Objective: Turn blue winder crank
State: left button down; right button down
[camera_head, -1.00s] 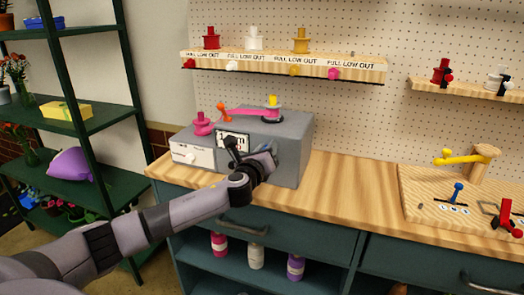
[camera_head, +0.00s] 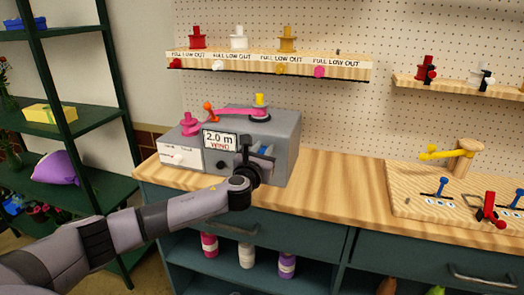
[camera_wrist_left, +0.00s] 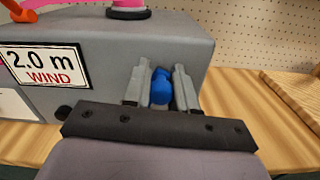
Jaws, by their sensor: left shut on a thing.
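The grey winder box (camera_head: 283,135) stands on the wooden counter, with a pink ribbon (camera_head: 235,111) running across its top to a spool under a yellow knob. Its display (camera_head: 220,141) reads "2.0 m WIND", also legible in the left wrist view (camera_wrist_left: 42,66). The blue crank handle (camera_wrist_left: 161,88) shows between the two fingers of my left gripper (camera_wrist_left: 160,86), which is shut on it at the box's front face. In the head view my left gripper (camera_head: 252,160) hides most of the crank. My right gripper is not in view.
A shelf (camera_head: 270,65) with red, white and yellow spools hangs above the box. A wooden board (camera_head: 410,203) with a yellow arm (camera_head: 437,155) and small levers lies at the right. The counter (camera_head: 340,190) between is clear. A green rack (camera_head: 85,120) stands left.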

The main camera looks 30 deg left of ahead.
pick_arm(q)
jog(key=shift+d+f, duration=0.3)
jog(key=shift+d, duration=0.05)
jog(key=c, duration=0.9)
grip_release()
jog(key=shift+c, duration=0.2)
jog(key=shift+a, duration=0.1)
jog(key=shift+s+r, duration=0.1)
jog(key=shift+s, duration=0.05)
jog(key=v, duration=0.6)
jog(key=shift+s, duration=0.4)
